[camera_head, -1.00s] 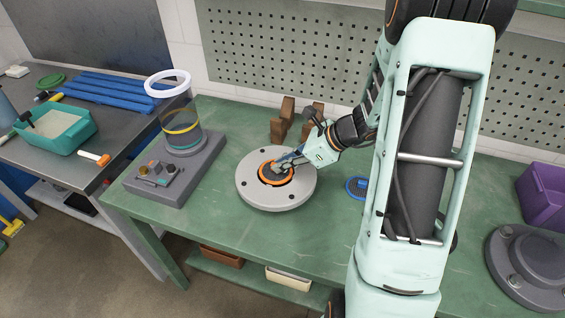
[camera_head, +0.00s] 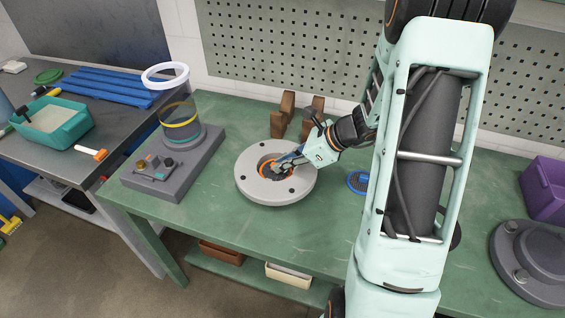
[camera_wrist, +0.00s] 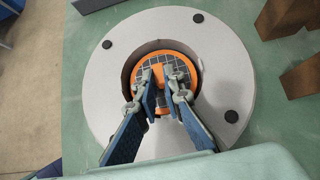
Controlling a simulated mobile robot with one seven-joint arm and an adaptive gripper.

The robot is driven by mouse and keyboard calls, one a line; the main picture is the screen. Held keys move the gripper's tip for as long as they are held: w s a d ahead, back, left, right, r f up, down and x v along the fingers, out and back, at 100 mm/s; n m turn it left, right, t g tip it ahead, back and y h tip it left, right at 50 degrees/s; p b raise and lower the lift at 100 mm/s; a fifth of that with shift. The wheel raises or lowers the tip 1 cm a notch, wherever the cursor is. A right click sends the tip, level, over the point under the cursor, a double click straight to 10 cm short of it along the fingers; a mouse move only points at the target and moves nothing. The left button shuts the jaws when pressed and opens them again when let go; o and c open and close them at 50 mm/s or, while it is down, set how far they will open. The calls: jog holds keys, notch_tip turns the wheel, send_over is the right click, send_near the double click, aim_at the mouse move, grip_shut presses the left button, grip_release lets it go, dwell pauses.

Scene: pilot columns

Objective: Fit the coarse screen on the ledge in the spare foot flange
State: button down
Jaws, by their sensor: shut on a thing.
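The spare foot flange (camera_head: 252,184) is a thick light-grey ring with dark bolt holes, flat on the green bench; it fills much of the wrist view (camera_wrist: 100,95). The coarse screen (camera_head: 263,170) is an orange-rimmed disc with a wide dark grid and an orange centre grip; it also shows in the wrist view (camera_wrist: 150,66). It sits inside the flange's bore, below the top face. My gripper (camera_wrist: 163,86) reaches into the bore, shut on the centre grip; the head view shows it too (camera_head: 277,164). The ledge is hidden, so I cannot tell whether the screen touches it.
A blue round screen (camera_head: 357,182) lies right of the flange. Brown blocks (camera_head: 283,115) stand behind it. A grey stand with a clear cylinder (camera_head: 180,135) is at left. A dark grey flanged foot (camera_head: 535,258) and purple bin (camera_head: 545,188) are at right.

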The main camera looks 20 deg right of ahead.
jog(key=shift+f+b, duration=0.65)
jog(key=shift+f, duration=0.15)
jog(key=c, duration=2)
grip_release()
jog(key=shift+r, duration=0.1)
jog(key=shift+o, duration=0.2)
jog(key=v, duration=1.2)
